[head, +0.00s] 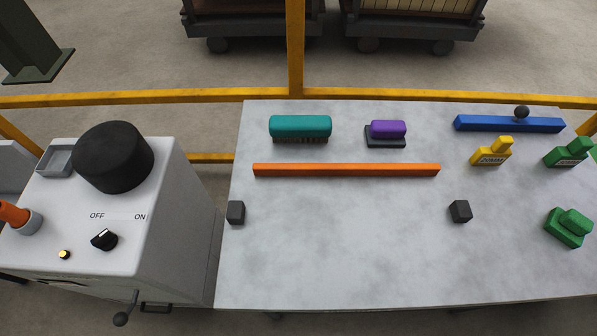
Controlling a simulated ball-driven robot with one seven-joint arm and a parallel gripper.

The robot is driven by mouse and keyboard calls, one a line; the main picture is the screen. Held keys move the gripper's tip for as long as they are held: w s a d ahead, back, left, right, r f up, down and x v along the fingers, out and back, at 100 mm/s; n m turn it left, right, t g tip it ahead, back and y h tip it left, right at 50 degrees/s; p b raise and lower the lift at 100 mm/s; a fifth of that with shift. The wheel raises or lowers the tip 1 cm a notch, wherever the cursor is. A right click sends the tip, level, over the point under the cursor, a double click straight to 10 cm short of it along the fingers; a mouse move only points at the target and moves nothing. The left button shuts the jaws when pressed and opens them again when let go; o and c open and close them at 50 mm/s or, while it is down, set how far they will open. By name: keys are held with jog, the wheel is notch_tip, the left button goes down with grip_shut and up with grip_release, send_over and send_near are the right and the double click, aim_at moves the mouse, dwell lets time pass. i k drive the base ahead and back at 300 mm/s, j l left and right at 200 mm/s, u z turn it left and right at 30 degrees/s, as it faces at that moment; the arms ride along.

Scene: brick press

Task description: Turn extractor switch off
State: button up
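The extractor switch is a small black rotary knob (104,240) on the sloping top of the white cabinet (183,200) at the left in the head view. The words OFF, at the left, and ON, at the right, are printed above it. The pale mark on the knob appears to lean up and right, toward the ON side. A small amber lamp (64,254) to its left looks lit. My gripper is not in view, and nothing touches the knob.
A large black cylinder (112,157), a grey tray (59,161) and an orange handle in a cup (27,222) stand around the knob. A crank (127,309) juts from the cabinet front.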

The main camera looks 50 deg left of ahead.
aim_at(106, 240)
jog(key=i+l+u, duration=0.1)
jog(key=l+u, duration=0.65)
jog(key=l, duration=0.2)
jog(key=u, duration=2.05)
jog(key=i+l, duration=0.05)
